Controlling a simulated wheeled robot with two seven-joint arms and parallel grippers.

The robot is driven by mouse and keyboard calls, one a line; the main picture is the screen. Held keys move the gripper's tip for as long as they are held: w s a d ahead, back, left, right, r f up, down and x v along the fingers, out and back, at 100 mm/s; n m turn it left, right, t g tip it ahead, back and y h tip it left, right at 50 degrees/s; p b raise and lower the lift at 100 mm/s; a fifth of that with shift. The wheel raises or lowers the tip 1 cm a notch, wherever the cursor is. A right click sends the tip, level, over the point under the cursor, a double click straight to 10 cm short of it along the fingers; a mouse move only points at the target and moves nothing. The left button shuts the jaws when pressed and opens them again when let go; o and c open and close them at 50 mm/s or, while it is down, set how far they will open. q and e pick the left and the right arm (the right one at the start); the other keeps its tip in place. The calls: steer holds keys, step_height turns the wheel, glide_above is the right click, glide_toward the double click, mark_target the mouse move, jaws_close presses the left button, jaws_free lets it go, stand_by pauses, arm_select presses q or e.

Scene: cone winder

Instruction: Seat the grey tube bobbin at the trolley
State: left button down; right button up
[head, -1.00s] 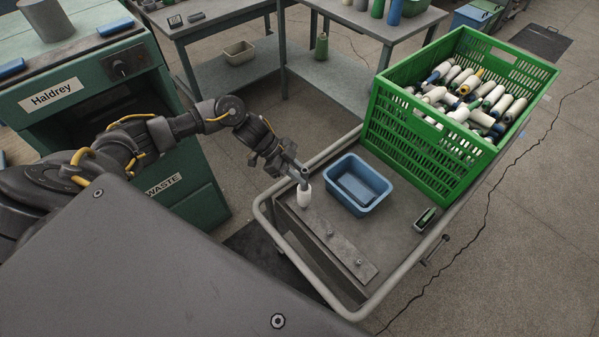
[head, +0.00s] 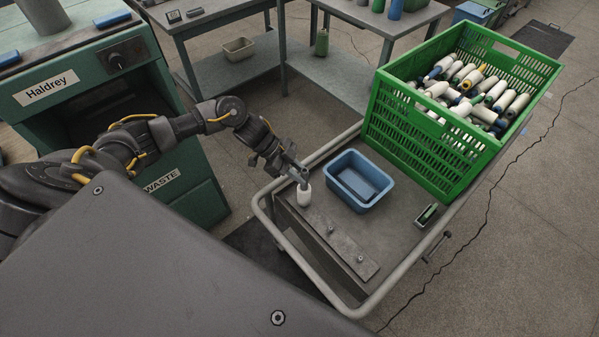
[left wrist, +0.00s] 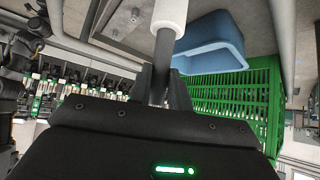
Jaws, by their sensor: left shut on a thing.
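My left gripper (head: 292,168) is shut on the bare grey tube end of the grey tube bobbin (head: 304,196). The bobbin's white yarn part points down, nearly upright, at the far left end of the peg strip (head: 345,250) on the trolley (head: 400,248). Two short pegs show on the strip, nearer me than the bobbin. In the left wrist view, the grey tube (left wrist: 164,48) runs from between the fingers (left wrist: 160,88) to the white yarn. The bobbin's lower end is hidden from clear view, so I cannot tell whether it is on a peg. My right gripper is not in view.
A blue tray (head: 382,196) stands close right of the bobbin. A green crate (head: 430,140) full of bobbins fills the trolley's far end. A small dark object (head: 427,215) lies near the right edge. The trolley's grey rail (head: 262,212) passes close left of the bobbin.

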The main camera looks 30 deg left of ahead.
arm_select(q)
steer(key=shift+f, duration=0.25)
stand_by(0.5)
steer(key=c, duration=1.2)
jaws_free()
steer(key=shift+a, duration=0.1)
steer(key=b+v, duration=0.1)
steer(key=v, duration=0.9)
steer(key=shift+a+r, duration=0.2)
steer(key=shift+r, duration=0.1)
steer(key=shift+s, duration=0.1)
